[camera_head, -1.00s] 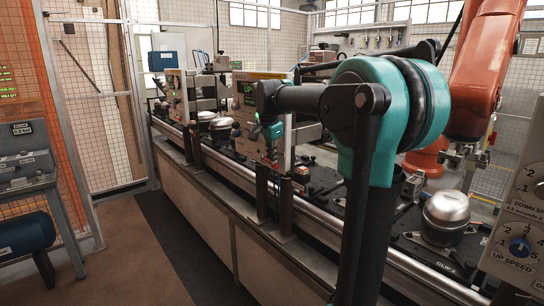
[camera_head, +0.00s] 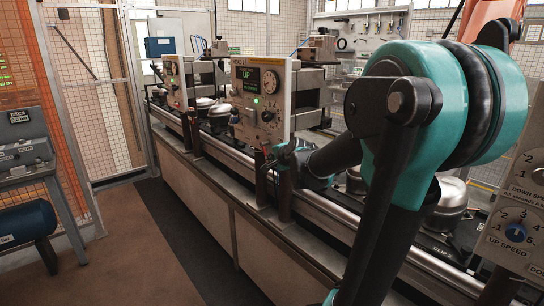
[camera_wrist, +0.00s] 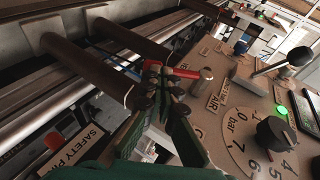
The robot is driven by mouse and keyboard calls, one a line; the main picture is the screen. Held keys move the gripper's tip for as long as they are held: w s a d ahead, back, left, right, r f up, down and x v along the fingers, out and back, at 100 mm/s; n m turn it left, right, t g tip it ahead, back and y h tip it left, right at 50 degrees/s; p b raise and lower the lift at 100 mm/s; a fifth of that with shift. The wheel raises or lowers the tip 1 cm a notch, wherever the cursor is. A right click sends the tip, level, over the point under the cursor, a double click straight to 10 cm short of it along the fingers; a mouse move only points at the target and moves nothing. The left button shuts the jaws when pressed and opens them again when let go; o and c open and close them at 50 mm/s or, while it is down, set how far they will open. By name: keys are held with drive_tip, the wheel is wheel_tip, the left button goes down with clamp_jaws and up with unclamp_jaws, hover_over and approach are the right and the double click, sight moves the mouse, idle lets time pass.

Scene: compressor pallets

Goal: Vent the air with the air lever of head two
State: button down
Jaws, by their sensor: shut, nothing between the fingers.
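The head two panel (camera_head: 262,95) stands upright mid-picture in the head view, its display reading "UP". The red air lever (camera_wrist: 187,73) shows in the wrist view, lying sideways on the panel close to the "AIR" label (camera_wrist: 206,48). My gripper (camera_wrist: 163,82) is shut and empty, its fingertips right at the left end of the red lever. I cannot tell whether they touch it. In the head view my gripper (camera_head: 270,160) is at the panel's lower edge, small and partly hidden by my own arm.
In the wrist view, a black knob (camera_wrist: 275,136) with a bar scale, a green light (camera_wrist: 282,110) and a black ball-ended lever (camera_wrist: 299,57) sit on the panel. Brown posts (camera_wrist: 85,68) stand left. The floor aisle (camera_head: 140,250) is clear.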

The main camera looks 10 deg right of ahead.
drive_tip(key=shift+w+a+f+t+y, duration=0.15)
drive_tip(key=shift+w+a+f+t, duration=0.2)
drive_tip(key=shift+w+f, duration=0.3)
drive_tip(key=shift+w+a+f+t+y, duration=0.15)
drive_tip(key=shift+w+a+f+t, duration=0.25)
drive_tip(key=shift+f, duration=0.3)
drive_tip(key=shift+w, duration=0.15)
drive_tip(key=shift+d, duration=0.1)
